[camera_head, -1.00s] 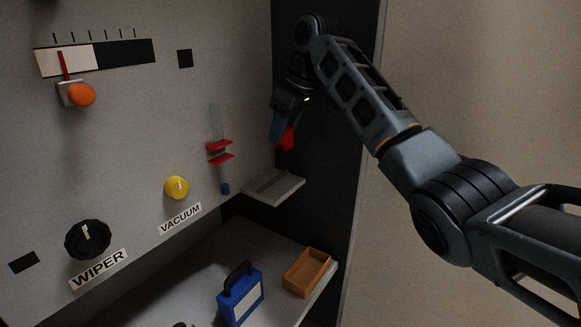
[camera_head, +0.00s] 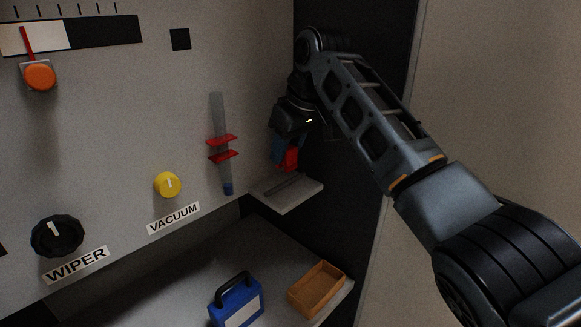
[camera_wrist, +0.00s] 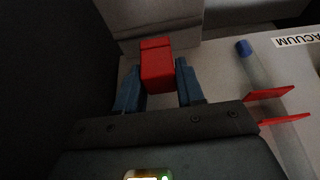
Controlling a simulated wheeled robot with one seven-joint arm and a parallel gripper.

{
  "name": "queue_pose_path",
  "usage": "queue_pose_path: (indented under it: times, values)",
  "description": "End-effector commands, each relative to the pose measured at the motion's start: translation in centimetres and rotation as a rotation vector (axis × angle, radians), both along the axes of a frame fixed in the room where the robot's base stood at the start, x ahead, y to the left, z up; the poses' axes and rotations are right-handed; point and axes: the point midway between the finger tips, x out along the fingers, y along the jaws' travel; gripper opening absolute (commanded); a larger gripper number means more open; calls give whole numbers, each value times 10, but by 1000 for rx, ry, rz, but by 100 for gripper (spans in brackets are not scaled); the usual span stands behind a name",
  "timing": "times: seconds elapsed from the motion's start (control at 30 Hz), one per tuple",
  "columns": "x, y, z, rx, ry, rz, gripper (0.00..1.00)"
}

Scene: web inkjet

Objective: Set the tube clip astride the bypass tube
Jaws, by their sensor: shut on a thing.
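My gripper (camera_head: 282,150) is shut on the red tube clip (camera_head: 291,159), which hangs below its blue fingers. In the wrist view the clip (camera_wrist: 157,66) is a red block between the two fingertips (camera_wrist: 157,84). The bypass tube (camera_head: 217,115) is a pale, see-through tube upright against the panel, with a blue lower end and two red plates (camera_head: 222,141) across its middle. The clip is to the right of the tube and apart from it, at about the height of the plates. In the wrist view the tube (camera_wrist: 262,72) is at the right. The clip's opening cannot be made out.
A small grey shelf (camera_head: 299,197) is below my gripper, close to the dark side wall (camera_head: 345,205). A yellow VACUUM knob (camera_head: 167,185) and a black WIPER knob (camera_head: 57,236) are on the panel. An orange tray (camera_head: 316,289) and a blue case (camera_head: 237,303) stand lower down.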

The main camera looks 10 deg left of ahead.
Motion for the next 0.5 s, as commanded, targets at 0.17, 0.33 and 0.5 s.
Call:
queue_pose_path:
  times: [0.17,0.33,0.5]
  values:
    - [0,-1,-16,0,0,-1,9]
    - [0,-1,-39,-1,2,-1,9]
    - [0,0,-44,1,-2,-1,9]
